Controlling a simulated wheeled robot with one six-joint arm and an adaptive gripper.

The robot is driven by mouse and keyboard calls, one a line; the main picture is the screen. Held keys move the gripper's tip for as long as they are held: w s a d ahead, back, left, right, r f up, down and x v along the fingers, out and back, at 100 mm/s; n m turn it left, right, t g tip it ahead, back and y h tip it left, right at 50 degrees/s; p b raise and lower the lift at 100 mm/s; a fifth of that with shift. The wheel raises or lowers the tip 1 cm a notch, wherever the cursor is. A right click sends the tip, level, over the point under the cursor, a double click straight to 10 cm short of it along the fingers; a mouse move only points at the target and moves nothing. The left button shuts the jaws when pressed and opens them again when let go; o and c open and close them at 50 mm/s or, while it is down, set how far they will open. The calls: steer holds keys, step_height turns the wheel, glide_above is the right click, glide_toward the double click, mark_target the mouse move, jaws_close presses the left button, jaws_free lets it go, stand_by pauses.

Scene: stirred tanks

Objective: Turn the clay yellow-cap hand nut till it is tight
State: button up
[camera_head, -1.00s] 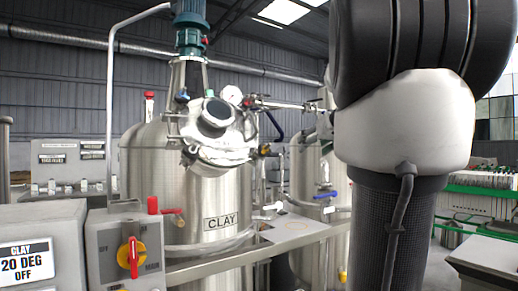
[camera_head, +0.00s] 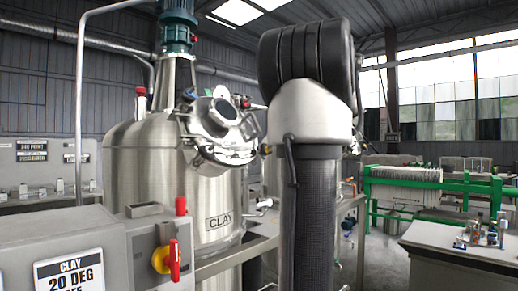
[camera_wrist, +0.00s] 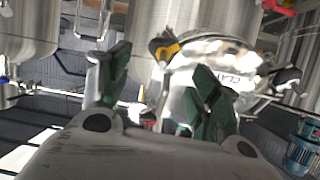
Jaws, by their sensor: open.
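The clay tank (camera_head: 130,165) is a steel vessel with a CLAY label (camera_head: 219,222). Its tilted round manway (camera_head: 222,140) is on the upper right side. A small yellow cap (camera_head: 266,149) shows at the manway's right edge, close beside my arm. In the wrist view a yellow and black hand nut (camera_wrist: 165,46) sits at the rim of the shiny manway cover (camera_wrist: 215,65). My gripper (camera_wrist: 160,72) is open, its dark green fingers apart, with the nut beyond and between the fingertips. I see no contact. The head view does not show my gripper's fingers.
A control box (camera_head: 160,255) with a yellow and red switch stands in front of the tank. A blue motor (camera_head: 177,35) tops the tank. A green-framed filter press (camera_head: 420,190) and a white bench (camera_head: 465,255) with small bottles stand at right.

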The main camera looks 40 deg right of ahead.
steer(key=shift+n, duration=0.3)
steer(key=x, duration=0.7)
steer(key=shift+w+a+f, duration=0.2)
steer(key=shift+w+f, duration=0.1)
steer(key=shift+c, duration=0.3)
steer(key=c, duration=1)
